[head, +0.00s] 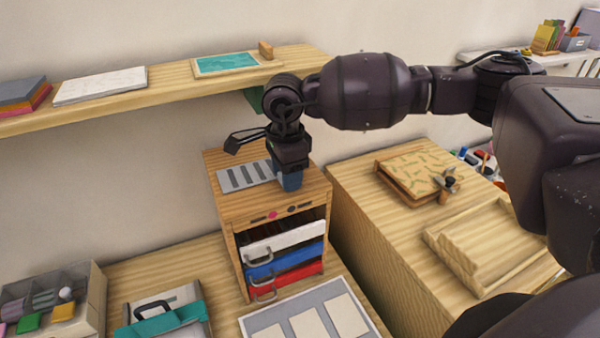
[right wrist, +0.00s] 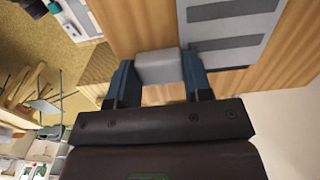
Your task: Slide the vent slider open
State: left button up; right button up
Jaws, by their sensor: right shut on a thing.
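The vent slider is a pale grey plate (head: 240,180) with several darker slots, lying on top of a small wooden cabinet (head: 322,194). The slotted plate (right wrist: 226,55) also shows in the right wrist view, with a light grey knob (right wrist: 160,67) at its edge. My right gripper (head: 290,182) points down at the right part of the cabinet top. Its blue fingers (right wrist: 160,78) stand on both sides of the knob and are shut on it. In the head view the gripper hides the knob. My left gripper is not in view.
The cabinet's front holds white, blue and red drawers (head: 285,262) with handles. A shelf (head: 170,85) runs along the wall behind. A wooden table (head: 375,240) at the right bears a green-patterned board (head: 415,170) and a wooden tray (head: 470,262).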

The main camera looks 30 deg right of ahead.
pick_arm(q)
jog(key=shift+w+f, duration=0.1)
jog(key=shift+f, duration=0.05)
pick_arm(e)
jog(key=shift+a, duration=0.45)
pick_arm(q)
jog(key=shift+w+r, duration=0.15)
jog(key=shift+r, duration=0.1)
pick_arm(e)
jog(key=shift+d, duration=0.1)
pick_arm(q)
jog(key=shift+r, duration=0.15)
pick_arm(e)
jog(key=o, duration=1.3)
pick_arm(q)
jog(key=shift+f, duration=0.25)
pick_arm(e)
jog(key=shift+w+r, duration=0.1)
jog(key=shift+r, duration=0.4)
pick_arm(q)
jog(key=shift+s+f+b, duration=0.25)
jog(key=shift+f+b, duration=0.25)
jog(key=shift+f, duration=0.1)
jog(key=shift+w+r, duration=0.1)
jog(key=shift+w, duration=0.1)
pick_arm(e)
notch_tip(320, 180, up, 10)
